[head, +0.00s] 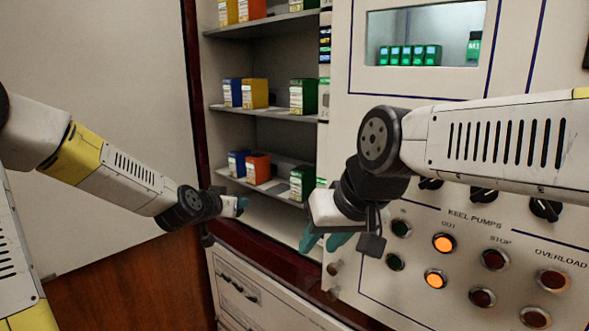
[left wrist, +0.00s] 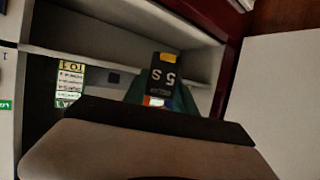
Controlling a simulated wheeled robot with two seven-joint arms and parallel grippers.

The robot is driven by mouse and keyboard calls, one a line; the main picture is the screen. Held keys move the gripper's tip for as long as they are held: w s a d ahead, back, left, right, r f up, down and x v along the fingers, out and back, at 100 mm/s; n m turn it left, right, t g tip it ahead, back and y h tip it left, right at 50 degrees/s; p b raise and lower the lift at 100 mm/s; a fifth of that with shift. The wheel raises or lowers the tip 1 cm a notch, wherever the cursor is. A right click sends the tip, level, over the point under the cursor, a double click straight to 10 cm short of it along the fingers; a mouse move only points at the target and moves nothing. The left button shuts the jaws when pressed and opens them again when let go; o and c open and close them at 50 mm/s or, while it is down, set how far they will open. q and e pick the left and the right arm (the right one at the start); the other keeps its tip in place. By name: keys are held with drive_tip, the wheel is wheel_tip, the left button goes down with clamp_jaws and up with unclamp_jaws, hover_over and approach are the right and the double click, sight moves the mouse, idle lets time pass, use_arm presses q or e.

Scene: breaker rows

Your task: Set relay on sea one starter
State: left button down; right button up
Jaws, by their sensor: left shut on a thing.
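My left gripper (head: 241,206) is at the front of the lower shelf opening in the head view, its teal tips small and partly hidden. In the left wrist view it is shut on a dark box (left wrist: 164,76) with pale print and a yellow patch at one end; the wrist housing hides part of the grip. My right gripper (head: 325,241) hangs in front of the control panel (head: 345,120), its teal fingers apart and nothing seen between them. Several green relays (head: 409,55) stand in a row behind the panel's window. I cannot read any sea one label.
The shelf unit holds blue, yellow and orange boxes, with a green box (head: 303,96) on the middle shelf and another green box (head: 302,182) below. Knobs and lit orange buttons (head: 444,242) are under my right arm. A drawer cabinet (head: 260,300) stands below the shelves.

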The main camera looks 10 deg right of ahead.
use_arm(q)
drive_tip(key=s+d+r+m+g+h, duration=0.25)
drive_tip(key=s+d+r, duration=0.25)
drive_tip(key=r, duration=0.4)
drive_tip(key=s+d+r+m+g+h, duration=0.1)
drive_tip(key=s+d+r+m+h, duration=0.2)
drive_tip(key=r, duration=0.6)
hover_over(304, 167)
drive_tip(key=shift+s+f+y, duration=0.25)
drive_tip(key=shift+f+y, duration=0.1)
drive_tip(key=shift+f, duration=2.3)
drive_tip(key=shift+f+g, duration=0.15)
drive_tip(key=shift+g, duration=0.1)
drive_tip(key=c, duration=1)
unclamp_jaws()
